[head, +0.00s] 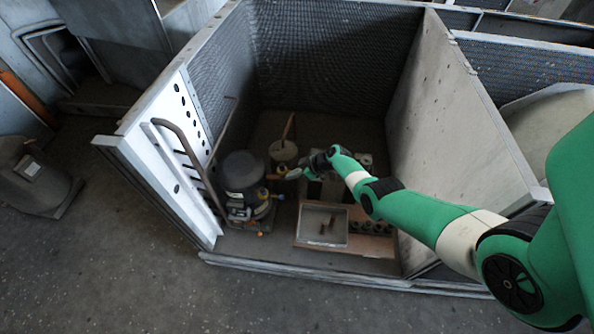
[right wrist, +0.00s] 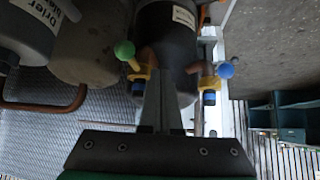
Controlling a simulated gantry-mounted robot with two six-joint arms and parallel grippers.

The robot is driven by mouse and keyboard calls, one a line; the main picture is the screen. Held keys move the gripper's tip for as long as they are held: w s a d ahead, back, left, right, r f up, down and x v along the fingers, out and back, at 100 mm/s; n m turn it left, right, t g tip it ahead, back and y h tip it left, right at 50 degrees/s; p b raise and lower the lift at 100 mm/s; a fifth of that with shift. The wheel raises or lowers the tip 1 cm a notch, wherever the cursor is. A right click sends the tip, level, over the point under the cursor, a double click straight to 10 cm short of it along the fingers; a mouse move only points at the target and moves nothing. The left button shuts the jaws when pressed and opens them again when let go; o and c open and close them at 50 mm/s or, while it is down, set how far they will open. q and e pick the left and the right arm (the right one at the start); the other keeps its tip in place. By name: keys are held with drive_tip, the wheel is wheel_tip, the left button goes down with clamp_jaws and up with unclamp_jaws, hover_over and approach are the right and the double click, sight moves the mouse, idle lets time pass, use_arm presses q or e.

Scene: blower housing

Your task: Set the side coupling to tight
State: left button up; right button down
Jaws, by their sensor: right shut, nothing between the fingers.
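A dark blower cylinder (head: 244,172) stands in the open bay, with small couplings and coloured parts (head: 262,194) around its base. In the right wrist view the cylinder (right wrist: 166,38) has two copper-coloured pipe stubs with blue-banded fittings. The left fitting (right wrist: 138,86) has a green ball knob (right wrist: 124,50); the right fitting (right wrist: 209,84) has a blue ball knob (right wrist: 226,71). I cannot tell which is the side coupling, nor its setting. My right gripper (right wrist: 161,74) is shut and empty, its fingers showing between the two fittings. My left gripper is not in view.
A perforated white panel (head: 165,140) and a grey wall (head: 450,150) bound the bay.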

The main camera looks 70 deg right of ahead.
drive_tip(key=d+r+p, duration=0.1)
drive_tip(key=r, duration=0.1)
drive_tip(key=s+d+r, duration=0.1)
drive_tip(key=r, duration=0.1)
drive_tip(key=s+d+r+p, duration=0.1)
drive_tip(key=d+r, duration=0.1)
drive_tip(key=shift+d+p, duration=0.1)
drive_tip(key=shift+p, duration=0.2)
drive_tip(key=shift+d+r, duration=0.3)
drive_tip(key=shift+s+r, duration=0.1)
drive_tip(key=shift+r, duration=0.1)
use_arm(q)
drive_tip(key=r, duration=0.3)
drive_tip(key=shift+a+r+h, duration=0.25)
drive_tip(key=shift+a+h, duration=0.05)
use_arm(e)
drive_tip(key=shift+d, duration=0.1)
